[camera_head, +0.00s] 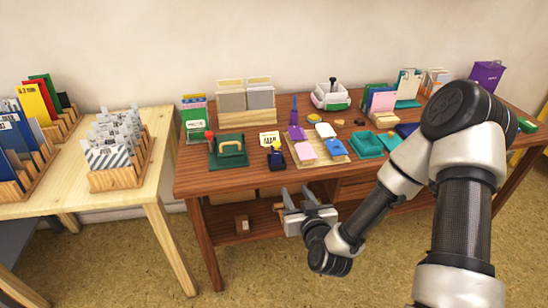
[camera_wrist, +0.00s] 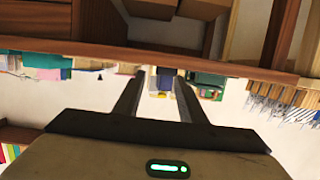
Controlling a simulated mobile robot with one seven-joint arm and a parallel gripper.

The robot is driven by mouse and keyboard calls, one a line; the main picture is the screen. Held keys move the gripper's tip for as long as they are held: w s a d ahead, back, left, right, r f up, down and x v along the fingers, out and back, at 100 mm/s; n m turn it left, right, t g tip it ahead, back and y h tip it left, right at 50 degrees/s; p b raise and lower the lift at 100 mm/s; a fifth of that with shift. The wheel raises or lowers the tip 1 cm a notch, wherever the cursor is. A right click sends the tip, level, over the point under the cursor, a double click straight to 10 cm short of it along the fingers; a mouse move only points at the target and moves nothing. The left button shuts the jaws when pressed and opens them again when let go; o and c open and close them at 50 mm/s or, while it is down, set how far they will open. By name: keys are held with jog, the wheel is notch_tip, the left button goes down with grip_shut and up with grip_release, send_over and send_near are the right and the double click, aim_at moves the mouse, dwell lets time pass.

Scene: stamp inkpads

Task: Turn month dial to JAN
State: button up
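No month dial can be made out for certain, and no JAN lettering is legible. A small dark blue device (camera_head: 277,158) stands near the table's front edge. A cream card (camera_head: 269,139) with dark print, too small to read, shows behind it. My gripper (camera_head: 295,193) is in front of the table's front edge, below the tabletop, and apart from the device. In the wrist view my gripper (camera_wrist: 158,84) has its two fingers spread with nothing between them. That view looks upside down, and small table items show beyond the fingers.
The brown table (camera_head: 240,182) holds a green tray (camera_head: 214,160) with a wooden-handled block, a tan board with colored pads, teal boxes and card holders. A pale wooden table (camera_head: 150,190) with card racks stands at left. My arm covers the right part. Floor in front is clear.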

aim_at(277, 144)
notch_tip(277, 144, up, 6)
jog(key=n+t+y, duration=0.1)
jog(key=t+y, duration=0.1)
jog(key=x, duration=0.5)
jog(key=b+x, duration=0.1)
jog(key=x, duration=0.5)
jog(key=r+b+x, duration=0.1)
jog(key=x, duration=0.5)
jog(key=shift+a, duration=0.3)
jog(key=shift+c, duration=0.2)
grip_shut()
jog(key=shift+t, duration=0.3)
